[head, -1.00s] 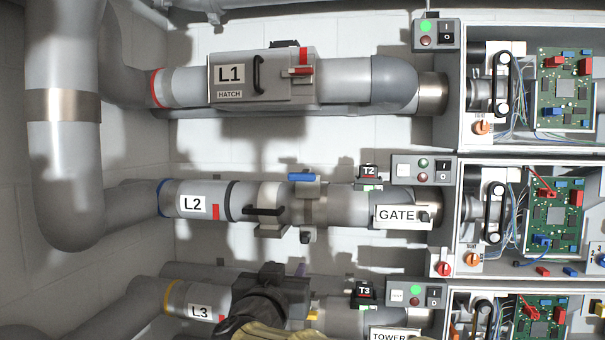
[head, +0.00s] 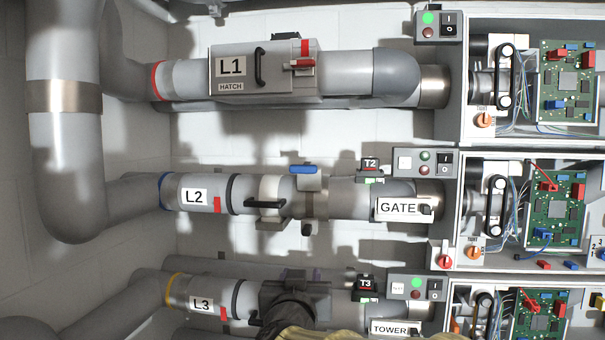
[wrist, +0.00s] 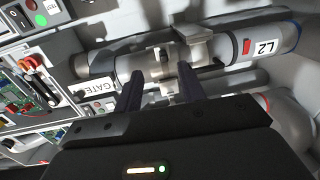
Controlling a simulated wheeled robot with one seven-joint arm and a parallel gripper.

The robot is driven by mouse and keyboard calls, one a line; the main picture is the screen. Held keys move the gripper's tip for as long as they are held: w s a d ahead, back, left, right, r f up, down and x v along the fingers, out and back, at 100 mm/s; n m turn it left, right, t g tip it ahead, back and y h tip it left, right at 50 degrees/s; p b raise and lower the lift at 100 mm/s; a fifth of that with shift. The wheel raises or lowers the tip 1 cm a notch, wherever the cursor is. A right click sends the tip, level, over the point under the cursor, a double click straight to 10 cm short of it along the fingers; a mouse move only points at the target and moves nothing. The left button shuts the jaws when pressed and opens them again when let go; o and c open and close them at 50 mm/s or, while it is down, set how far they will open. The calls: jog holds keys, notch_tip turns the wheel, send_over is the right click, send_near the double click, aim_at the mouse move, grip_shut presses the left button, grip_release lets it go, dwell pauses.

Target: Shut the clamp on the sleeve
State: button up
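On the L2 pipe, a cream sleeve (head: 270,191) with a black handle (head: 265,205) sits left of a grey-brown clamp (head: 309,206). A blue lever (head: 303,170) sticks out at the clamp's top. I cannot tell how far the clamp is closed. My gripper (head: 294,287) is dark and stands in front of the L3 pipe, below the clamp; its fingers are unclear there. In the wrist view my gripper (wrist: 160,74) has two dark fingers spread apart and nothing between them. The L2 pipe fittings (wrist: 162,60) show beyond the fingertips, apart from them as far as I can see.
The L1 pipe with its hatch box (head: 262,75) runs above. The GATE plate (head: 397,207), T2 tag (head: 370,164) and a button box (head: 424,163) lie to the right, beside open circuit cabinets. The L3 pipe (head: 190,291) runs below, partly hidden by my arm.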

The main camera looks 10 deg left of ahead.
jog(key=d+f+n+g+b, duration=0.1)
jog(key=d+f+g, duration=0.2)
jog(key=d+f, duration=0.6)
jog(key=d+f+g+b, duration=0.1)
jog(key=d+f+g, duration=0.4)
jog(key=f, duration=0.7)
jog(key=s+d+f+m+g+h+b, duration=0.1)
jog(key=s+d+f+m+g+h, duration=0.2)
jog(key=s+d+f, duration=1.1)
jog(key=s+d+g, duration=0.2)
jog(key=s+g, duration=0.1)
jog(key=shift+s+d+f+g, duration=0.25)
jog(key=shift+d+f+g, duration=0.1)
jog(key=shift+d+g, duration=0.05)
jog(key=shift+w, duration=0.1)
jog(key=shift+c, duration=0.2)
jog(key=shift+c, duration=0.2)
jog(key=shift+a, duration=0.15)
